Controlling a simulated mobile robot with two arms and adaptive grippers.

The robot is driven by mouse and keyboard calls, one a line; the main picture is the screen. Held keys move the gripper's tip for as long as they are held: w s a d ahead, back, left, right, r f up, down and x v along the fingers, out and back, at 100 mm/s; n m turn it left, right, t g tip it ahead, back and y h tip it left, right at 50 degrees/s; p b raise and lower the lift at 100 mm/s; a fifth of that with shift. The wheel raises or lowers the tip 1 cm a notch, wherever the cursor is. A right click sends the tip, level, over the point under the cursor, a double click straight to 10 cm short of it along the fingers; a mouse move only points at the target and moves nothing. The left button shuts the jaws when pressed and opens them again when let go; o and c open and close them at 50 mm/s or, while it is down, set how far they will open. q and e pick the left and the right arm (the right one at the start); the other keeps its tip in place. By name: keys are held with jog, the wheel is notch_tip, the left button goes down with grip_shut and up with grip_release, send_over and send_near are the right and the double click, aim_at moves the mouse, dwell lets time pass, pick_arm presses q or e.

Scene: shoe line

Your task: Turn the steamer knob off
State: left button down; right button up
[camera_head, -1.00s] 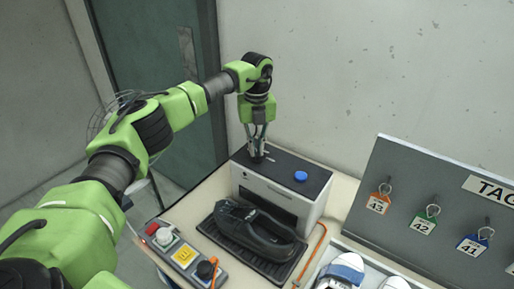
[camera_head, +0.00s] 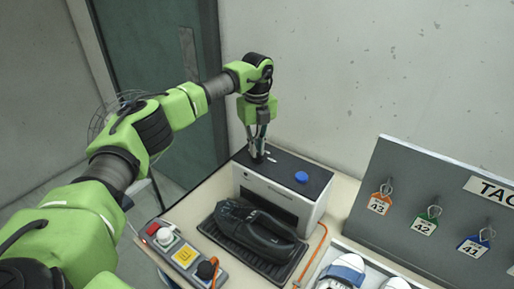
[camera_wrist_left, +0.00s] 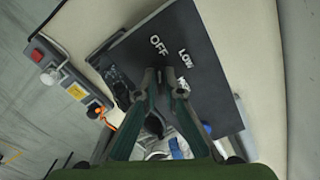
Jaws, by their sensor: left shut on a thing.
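The steamer is a white box with a dark top (camera_head: 280,169) at the back of the table. In the left wrist view its dark top (camera_wrist_left: 205,75) carries white labels: OFF, LOW and a third one partly covered by a finger. My left gripper (camera_head: 257,156) points straight down onto the left part of this top. Its fingers (camera_wrist_left: 161,76) are shut on the knob, which they almost fully hide, close below the OFF and LOW labels in the wrist view. I cannot tell which label the knob points to. My right gripper is not in view.
A blue button (camera_head: 302,177) sits on the steamer's top. A black shoe (camera_head: 255,228) lies on a dark tray in front. A control box (camera_head: 184,256) is at the left, white shoes (camera_head: 345,271) at the lower right, and a tag board (camera_head: 450,200) at the right.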

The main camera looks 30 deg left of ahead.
pick_arm(q)
jog(key=c, duration=2.2)
grip_release()
jog(key=shift+w+a+r, duration=0.1)
jog(key=shift+w+r, duration=0.1)
jog(key=shift+r, duration=0.05)
jog(key=shift+o, duration=0.2)
jog(key=shift+s+f, duration=0.1)
notch_tip(320, 180, up, 12)
jog(key=shift+s+f, duration=0.1)
jog(key=shift+s, duration=0.05)
